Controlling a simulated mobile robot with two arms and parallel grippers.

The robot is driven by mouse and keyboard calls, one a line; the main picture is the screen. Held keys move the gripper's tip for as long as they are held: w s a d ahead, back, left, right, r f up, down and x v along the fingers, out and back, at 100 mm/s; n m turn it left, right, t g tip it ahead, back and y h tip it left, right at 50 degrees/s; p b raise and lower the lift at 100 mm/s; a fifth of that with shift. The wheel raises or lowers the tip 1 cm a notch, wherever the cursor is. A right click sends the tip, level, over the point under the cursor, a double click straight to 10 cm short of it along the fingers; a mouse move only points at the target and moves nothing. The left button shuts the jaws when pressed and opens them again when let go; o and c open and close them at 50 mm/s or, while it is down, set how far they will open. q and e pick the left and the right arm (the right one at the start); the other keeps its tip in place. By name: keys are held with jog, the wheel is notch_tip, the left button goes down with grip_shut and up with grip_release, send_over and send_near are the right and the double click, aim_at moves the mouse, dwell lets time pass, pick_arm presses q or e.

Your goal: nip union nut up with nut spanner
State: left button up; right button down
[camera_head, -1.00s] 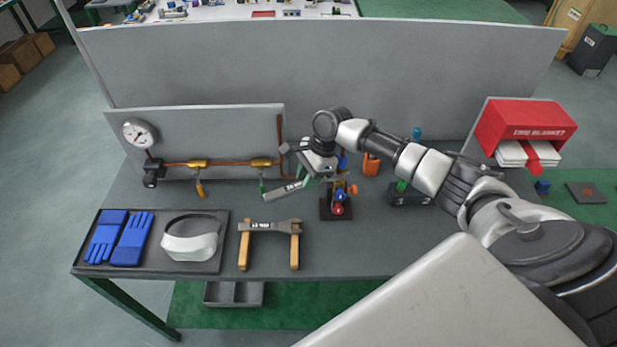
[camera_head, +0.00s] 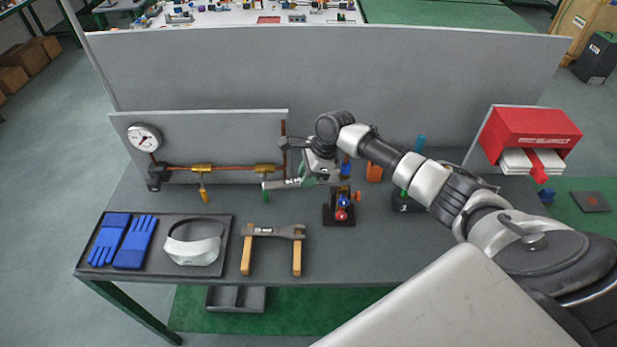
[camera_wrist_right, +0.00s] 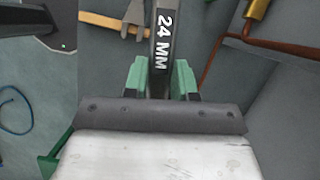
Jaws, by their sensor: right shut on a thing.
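My right gripper (camera_head: 308,178) is shut on a grey spanner (camera_head: 281,184). In the right wrist view, the green fingers (camera_wrist_right: 160,80) close on its shank (camera_wrist_right: 161,45), marked "24 MM". In the head view the spanner points left, nearly level, with its head end close below the right brass fitting (camera_head: 266,169) on the copper pipe. Whether it touches anything there is unclear. The union nut cannot be told apart from the brass fittings; another brass fitting (camera_head: 202,168) sits further left. My left gripper is not in view.
Another spanner (camera_head: 272,231) lies across two wooden supports. A pressure gauge (camera_head: 144,137) is on the panel. A dark stand with coloured parts (camera_head: 340,212) is just below my right gripper. A tray (camera_head: 226,240) holds gloves and a visor.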

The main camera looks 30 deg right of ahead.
jog(key=w+m, duration=0.1)
jog(key=w+d+m+t, duration=0.1)
jog(key=m, duration=0.1)
jog(key=shift+w+d+h, duration=0.1)
jog(key=shift+w+h, duration=0.05)
jog(key=shift+h, duration=0.15)
dwell(0.6)
jog(key=shift+w, duration=0.1)
jog(key=shift+n, duration=0.3)
jog(key=shift+w+a, duration=0.8)
jog(key=shift+a, duration=0.3)
jog(key=shift+w+a, duration=0.8)
jog(key=shift+a, duration=0.3)
